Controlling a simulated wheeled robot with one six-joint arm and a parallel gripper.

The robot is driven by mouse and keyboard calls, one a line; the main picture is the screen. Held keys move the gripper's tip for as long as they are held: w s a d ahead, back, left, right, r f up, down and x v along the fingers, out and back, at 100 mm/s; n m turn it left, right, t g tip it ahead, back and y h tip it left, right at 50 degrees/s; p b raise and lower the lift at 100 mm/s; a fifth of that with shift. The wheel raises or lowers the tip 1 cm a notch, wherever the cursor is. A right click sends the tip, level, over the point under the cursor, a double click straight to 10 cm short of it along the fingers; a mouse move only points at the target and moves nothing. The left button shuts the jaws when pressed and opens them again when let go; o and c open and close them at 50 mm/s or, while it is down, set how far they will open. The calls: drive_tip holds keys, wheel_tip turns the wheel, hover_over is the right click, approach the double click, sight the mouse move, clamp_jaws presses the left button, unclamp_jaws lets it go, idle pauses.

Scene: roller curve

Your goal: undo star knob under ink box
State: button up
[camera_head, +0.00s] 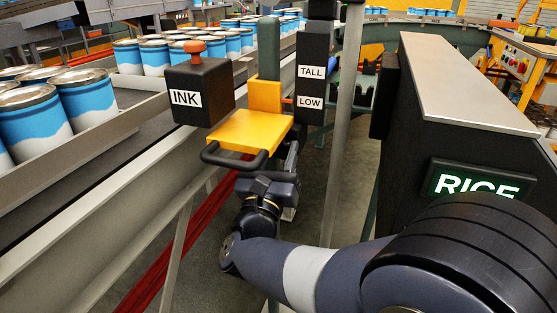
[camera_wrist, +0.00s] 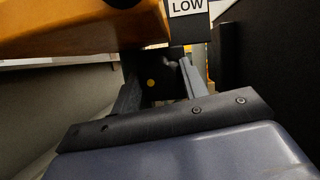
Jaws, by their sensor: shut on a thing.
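The black ink box (camera_head: 188,98), with a white INK label and an orange-brown knob (camera_head: 194,51) on top, sits at the conveyor's side rail. A yellow bracket (camera_head: 245,130) with a black handle stands right beside it. My gripper (camera_wrist: 157,78) is below this bracket, its fingers on either side of a dark part with a yellow dot (camera_wrist: 151,82), which looks like the star knob. The gripper is shut on it. The knob's lobes cannot be made out. In the head view the bracket and my wrist hide the knob and the fingertips.
A dark post with TALL and LOW labels (camera_head: 311,88) stands just behind the bracket. A grey pole (camera_head: 345,120) and a black cabinet with a lit RICE sign (camera_head: 470,181) are close on the right. Blue-and-white cans (camera_head: 32,118) line the conveyor on the left.

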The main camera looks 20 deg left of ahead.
drive_tip(key=o, duration=1)
drive_tip(key=shift+b+v, duration=0.3)
drive_tip(key=shift+v, duration=5.1)
drive_tip(key=shift+f, duration=0.1)
